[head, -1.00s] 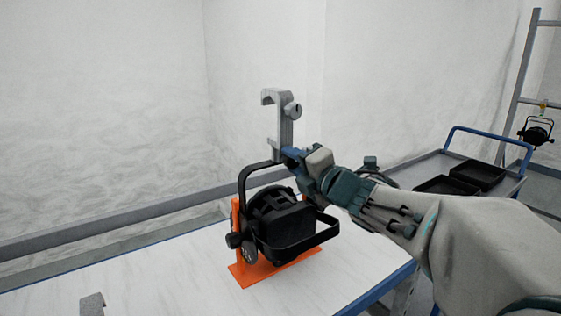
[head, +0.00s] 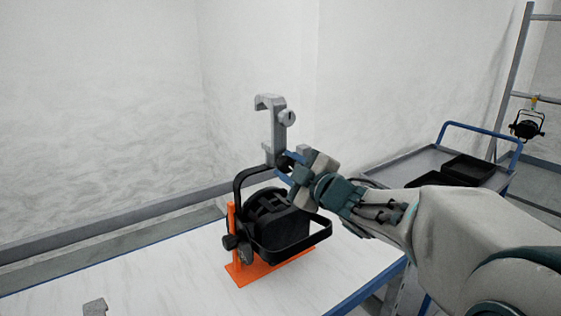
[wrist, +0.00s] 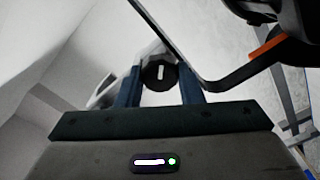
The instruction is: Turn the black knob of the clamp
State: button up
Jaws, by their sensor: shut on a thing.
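The grey hook clamp (head: 277,128) stands upright on top of the black par can's yoke (head: 238,188). The par can (head: 270,215) rests in an orange stand (head: 240,275) on the white table. The black knob (wrist: 159,74), with a white mark on its face, sits between my blue fingers in the wrist view. My gripper (wrist: 160,90) is shut on it. In the head view my gripper (head: 284,166) reaches the clamp's foot from the right, and the knob is mostly hidden by the fingers.
Another grey clamp part (head: 95,306) shows at the table's (head: 150,270) front left. A blue-handled cart (head: 400,168) with black trays (head: 468,168) stands at the right. A second par can (head: 526,126) hangs by a ladder (head: 510,85). The table's left half is mostly clear.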

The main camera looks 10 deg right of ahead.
jog(key=m+p, duration=0.2)
jog(key=m, duration=0.3)
jog(key=shift+r+m, duration=0.15)
jog(key=shift+m, duration=0.15)
jog(key=m+p, duration=0.3)
jog(key=m, duration=0.2)
jog(key=shift+d, duration=0.1)
jog(key=m+p, duration=0.2)
jog(key=m, duration=0.3)
jog(key=shift+m, duration=0.4)
jog(key=m+p, duration=0.2)
jog(key=m, duration=0.2)
jog(key=shift+w+d+m, duration=0.1)
jog(key=shift+m, duration=0.2)
jog(key=m+p, duration=0.3)
jog(key=m, duration=0.2)
jog(key=m+p, duration=0.3)
jog(key=m, duration=0.2)
jog(key=shift+m, duration=0.4)
jog(key=m+p, duration=0.3)
jog(key=m, duration=0.2)
jog(key=shift+p, duration=0.3)
jog(key=m+p, duration=0.1)
jog(key=m, duration=0.1)
jog(key=m+p, duration=0.1)
jog(key=m, duration=0.1)
jog(key=shift+f, duration=0.3)
jog(key=shift+m, duration=0.4)
